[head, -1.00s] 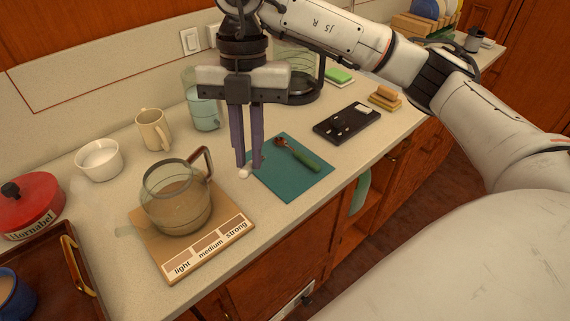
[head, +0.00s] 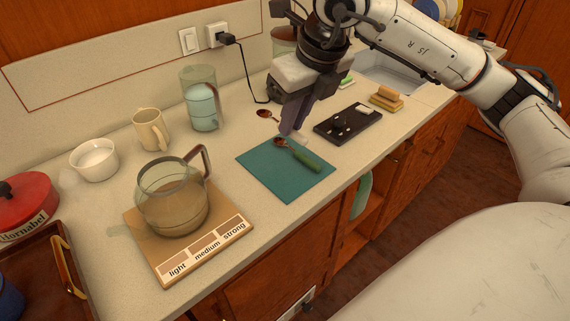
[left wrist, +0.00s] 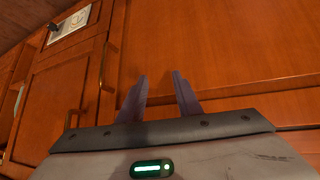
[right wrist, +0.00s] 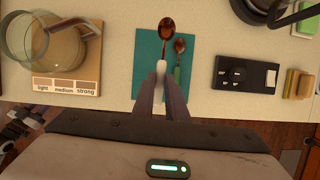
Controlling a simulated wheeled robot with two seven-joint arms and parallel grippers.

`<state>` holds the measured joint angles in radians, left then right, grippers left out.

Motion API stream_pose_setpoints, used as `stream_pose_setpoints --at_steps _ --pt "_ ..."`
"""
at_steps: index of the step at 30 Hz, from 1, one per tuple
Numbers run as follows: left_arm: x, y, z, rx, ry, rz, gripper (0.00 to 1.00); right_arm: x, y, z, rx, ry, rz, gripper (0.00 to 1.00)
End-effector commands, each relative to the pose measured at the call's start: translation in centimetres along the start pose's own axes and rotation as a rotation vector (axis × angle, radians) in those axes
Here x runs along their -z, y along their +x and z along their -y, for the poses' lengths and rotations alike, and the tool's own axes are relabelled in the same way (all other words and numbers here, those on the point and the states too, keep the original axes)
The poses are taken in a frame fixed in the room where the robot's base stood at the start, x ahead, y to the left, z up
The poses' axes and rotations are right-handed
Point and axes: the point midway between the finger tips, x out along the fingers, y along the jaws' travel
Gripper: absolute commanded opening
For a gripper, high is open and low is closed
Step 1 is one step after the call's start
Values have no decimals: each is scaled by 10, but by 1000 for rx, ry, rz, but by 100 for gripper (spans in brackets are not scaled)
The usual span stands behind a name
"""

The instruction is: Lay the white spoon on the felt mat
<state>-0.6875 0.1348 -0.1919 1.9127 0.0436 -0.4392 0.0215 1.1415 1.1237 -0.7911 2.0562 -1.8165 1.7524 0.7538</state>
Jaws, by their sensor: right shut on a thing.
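The white spoon, with a white handle and copper bowl (right wrist: 166,28), is held by its handle in my right gripper (head: 291,128). In the head view its bowl (head: 267,115) shows beyond the mat's far edge, and the gripper hides most of the handle. The felt mat (head: 268,172) is teal and lies flat below the gripper. A green-handled spoon (head: 306,159) lies on it, to the right of the white spoon in the right wrist view (right wrist: 177,72). My left gripper (left wrist: 160,82) is open and empty, facing cabinet doors.
A glass carafe (head: 172,200) stands on a tan board (head: 160,255) left of the mat. A dark tray (head: 352,119) lies right of it, with sponges (head: 386,98) beyond. A mug (head: 149,130), white bowl (head: 94,160) and glass jar (head: 202,100) stand behind.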

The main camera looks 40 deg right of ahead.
Motion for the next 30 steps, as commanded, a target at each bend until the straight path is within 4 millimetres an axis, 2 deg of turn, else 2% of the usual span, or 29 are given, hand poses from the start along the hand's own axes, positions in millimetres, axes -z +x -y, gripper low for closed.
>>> stream_pose_setpoints --at_steps 5,12,24,30 --pt "-2 2 0 0 0 1 31 3 3 12 -14 -39 31 0" --pt "-2 2 0 0 0 1 31 17 42 13 -18 -46 32 0" --pt "0 0 0 0 0 0 31 34 88 12 -19 -43 32 0" --pt "0 0 0 0 -1 -1 31 35 94 12 -19 -43 36 0"
